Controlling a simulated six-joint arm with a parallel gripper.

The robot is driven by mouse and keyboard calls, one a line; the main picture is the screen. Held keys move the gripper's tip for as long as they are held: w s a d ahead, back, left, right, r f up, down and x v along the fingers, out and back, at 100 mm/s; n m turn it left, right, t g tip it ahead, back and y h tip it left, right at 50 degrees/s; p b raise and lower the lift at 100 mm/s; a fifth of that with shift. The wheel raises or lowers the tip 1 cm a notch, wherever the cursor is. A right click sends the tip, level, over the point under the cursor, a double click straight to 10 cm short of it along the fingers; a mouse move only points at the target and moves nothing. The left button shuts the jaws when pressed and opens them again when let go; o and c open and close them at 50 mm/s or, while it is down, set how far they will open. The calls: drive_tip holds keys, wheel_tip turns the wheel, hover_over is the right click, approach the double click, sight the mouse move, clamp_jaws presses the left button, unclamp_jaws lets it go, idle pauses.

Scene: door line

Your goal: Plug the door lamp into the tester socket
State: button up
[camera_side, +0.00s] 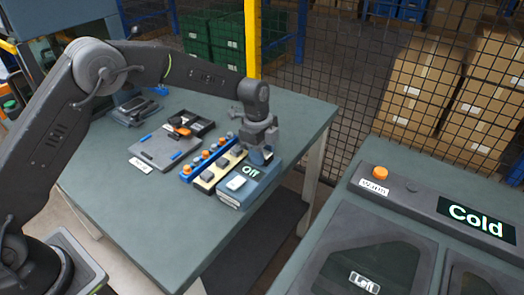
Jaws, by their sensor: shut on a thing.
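The tester (240,198) is a blue and grey box near the right edge of the table, with a dark display reading "Off" and a pale piece on its top. My gripper (262,156) points down at the back right of the tester, by the display. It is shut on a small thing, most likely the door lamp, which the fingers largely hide. I cannot tell whether that thing touches the tester, and I cannot make out the socket.
A cream tray (205,184) with dark parts and a blue rack (188,172) with orange-topped pieces stand left of the tester. A grey panel (150,152) lies further left. The front of the table (150,225) is clear. A bench with a "Cold" display (475,218) stands right, across a gap.

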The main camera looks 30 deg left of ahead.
drive_tip(key=o, duration=1.1)
wheel_tip(320, 180, up, 14)
drive_tip(key=a, duration=0.1)
drive_tip(key=shift+a+f, duration=0.15)
drive_tip(key=shift+a, duration=0.15)
